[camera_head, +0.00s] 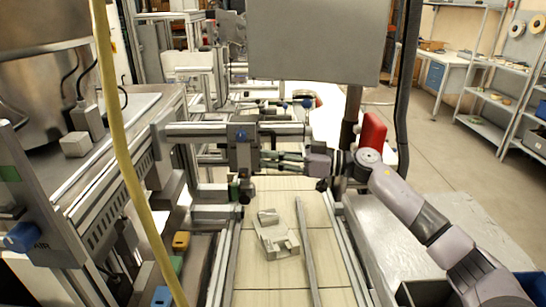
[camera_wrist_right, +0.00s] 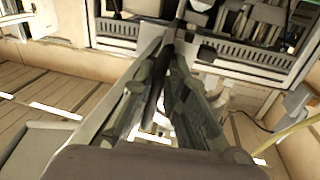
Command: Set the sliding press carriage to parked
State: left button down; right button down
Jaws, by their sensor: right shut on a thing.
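The sliding press carriage (camera_head: 241,152) looks like an upright grey block with a blue knob, set on a horizontal metal rail (camera_head: 195,130) in the middle of the head view. My right gripper (camera_head: 268,160) reaches in from the right, with its fingers pointing left at the carriage's right side. In the wrist view the fingers of my right gripper (camera_wrist_right: 172,42) come together at their tips, around a dark narrow part. The gripped part is mostly hidden by the fingers; it appears to belong to the carriage. My left gripper is not in view.
A pale fixture block (camera_head: 277,240) and a long thin bar (camera_head: 306,250) lie on the tiled bed below the rail. A yellow hose (camera_head: 122,150) hangs in front at left. A grey panel (camera_head: 315,40) hangs above. Metal shelves (camera_head: 490,95) stand far right.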

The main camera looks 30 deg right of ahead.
aim_at(235, 157)
jog(key=shift+w+r+p, duration=0.2)
jog(key=shift+r+p, duration=0.1)
jog(key=shift+p, duration=0.1)
jog(key=p, duration=0.1)
jog(key=a+p, duration=0.1)
jog(key=w+a, duration=0.1)
jog(key=shift+a+r+p, duration=0.25)
jog(key=shift+r+p, duration=0.05)
jog(key=shift+p, duration=0.1)
jog(key=p+x, duration=0.1)
jog(key=x, duration=0.1)
jog(key=p+x, duration=0.1)
jog(key=x, duration=0.1)
jog(key=p+x, duration=0.1)
jog(key=shift+s+a+f, duration=0.15)
jog(key=shift+a+f, duration=0.2)
jog(key=shift+a, duration=0.25)
jog(key=shift+a+f, duration=0.15)
jog(key=shift+a, duration=0.05)
jog(key=c, duration=1.9)
grip_release()
jog(key=shift+o, duration=1.1)
jog(key=shift+d+f, duration=0.1)
jog(key=shift+f, duration=0.05)
